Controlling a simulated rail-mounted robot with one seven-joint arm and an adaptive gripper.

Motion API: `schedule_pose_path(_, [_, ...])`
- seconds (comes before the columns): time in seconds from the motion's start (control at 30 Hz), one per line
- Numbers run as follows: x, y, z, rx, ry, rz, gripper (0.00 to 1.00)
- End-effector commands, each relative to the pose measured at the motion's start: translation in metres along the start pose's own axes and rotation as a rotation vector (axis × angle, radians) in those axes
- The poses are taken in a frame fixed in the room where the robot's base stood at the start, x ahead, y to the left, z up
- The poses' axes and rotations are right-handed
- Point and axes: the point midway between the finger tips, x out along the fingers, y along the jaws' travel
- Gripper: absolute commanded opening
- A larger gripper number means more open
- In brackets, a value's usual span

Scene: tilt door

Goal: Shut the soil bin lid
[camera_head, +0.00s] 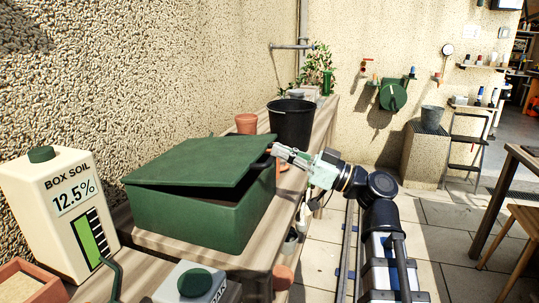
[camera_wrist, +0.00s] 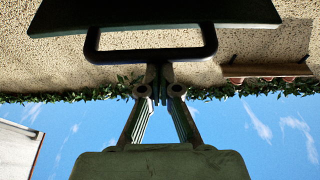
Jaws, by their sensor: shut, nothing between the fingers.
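The green soil bin (camera_head: 195,218) stands on the wooden bench. Its flat green lid (camera_head: 205,160) is slightly raised, with a dark wedge-shaped gap under it that widens toward the right edge. My gripper (camera_head: 276,150) is at the lid's right edge, with its fingers shut. In the wrist view the lid's dark underside or edge (camera_wrist: 155,12) fills the top, and a dark loop handle (camera_wrist: 208,42) hangs from it. The shut fingertips (camera_wrist: 160,80) are at the handle's lower bar, holding nothing. Whether they touch it I cannot tell.
A white box soil gauge (camera_head: 50,215) reading 12.5% stands left of the bin. A black bucket (camera_head: 291,125) and terracotta pots (camera_head: 246,123) stand behind it. A grey box with a green knob (camera_head: 190,284) is in front. The paved floor at right is open.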

Motion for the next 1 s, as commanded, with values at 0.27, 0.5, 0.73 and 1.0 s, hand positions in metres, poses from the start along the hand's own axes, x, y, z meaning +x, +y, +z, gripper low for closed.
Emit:
schedule_pose_path(0.27, [-0.022,0.009,0.044,0.0,-0.001,0.003,0.0])
schedule_pose_path(0.5, [-0.024,0.01,0.049,-0.001,-0.002,0.002,0.0])
schedule_pose_path(0.73, [-0.029,0.01,0.052,-0.001,-0.002,0.003,0.0])
schedule_pose_path(1.0, [-0.064,0.007,0.066,0.002,-0.003,-0.004,0.0])
